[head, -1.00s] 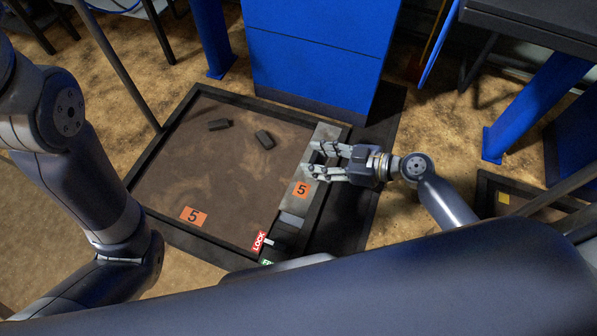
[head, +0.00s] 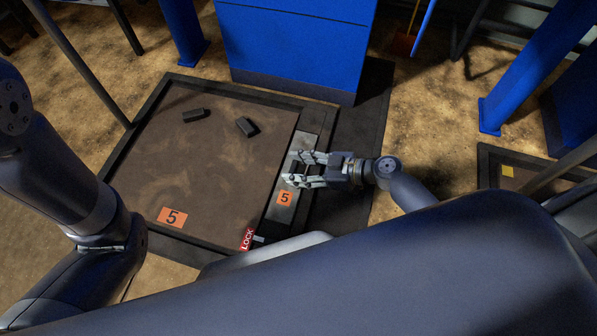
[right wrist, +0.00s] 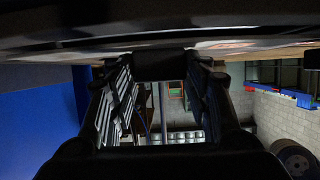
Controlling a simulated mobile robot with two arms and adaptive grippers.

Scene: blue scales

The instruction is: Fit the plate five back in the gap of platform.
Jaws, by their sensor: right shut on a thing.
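Plate five (head: 284,211) is a grey metal strip with an orange "5" label. It lies along the right side of the brown platform (head: 220,170), in or over the gap there; I cannot tell whether it is flush. My right gripper (head: 294,170) reaches in from the right and is shut at the plate's middle. In the right wrist view a black block (right wrist: 165,66), seemingly the plate's grip, sits between the fingers. The platform has its own orange "5" label (head: 172,217). My left arm shows at the left, its gripper out of view.
A second framed platform is at the right.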

